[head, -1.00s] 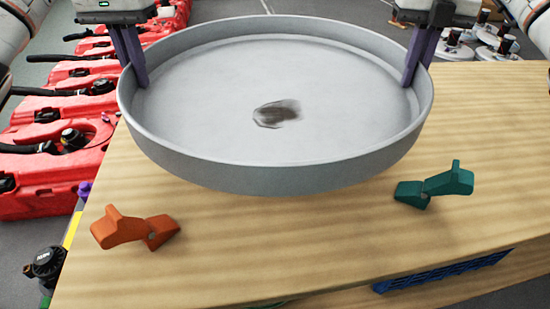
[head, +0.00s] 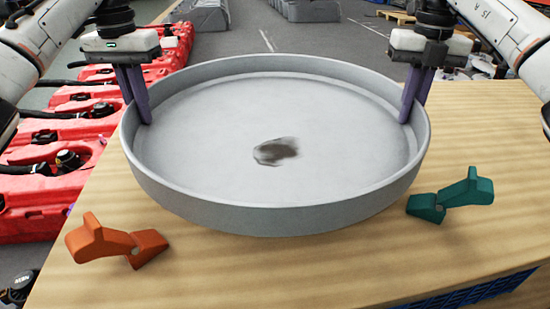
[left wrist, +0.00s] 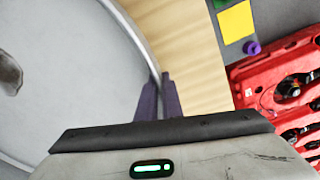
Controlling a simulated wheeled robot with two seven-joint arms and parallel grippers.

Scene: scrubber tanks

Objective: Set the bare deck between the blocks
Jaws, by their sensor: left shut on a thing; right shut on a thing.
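The bare deck is a wide, shallow grey round pan (head: 340,165) with a raised rim and a dark smudge near its middle. My left gripper (head: 143,118) is shut on its left rim, one finger inside and one outside; the left wrist view shows the rim (left wrist: 140,45) between the purple fingers (left wrist: 158,82). My right gripper (head: 406,118) is shut on the right rim. The orange block (head: 92,239) and the teal block (head: 465,192) lie in front of the pan, at left and right. Whether the pan touches the table is unclear.
Red tanks (head: 40,190) stand beyond the table's left edge. A blue crate (head: 470,293) shows under the front right edge. Green and yellow pieces (left wrist: 236,22) show past the table edge.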

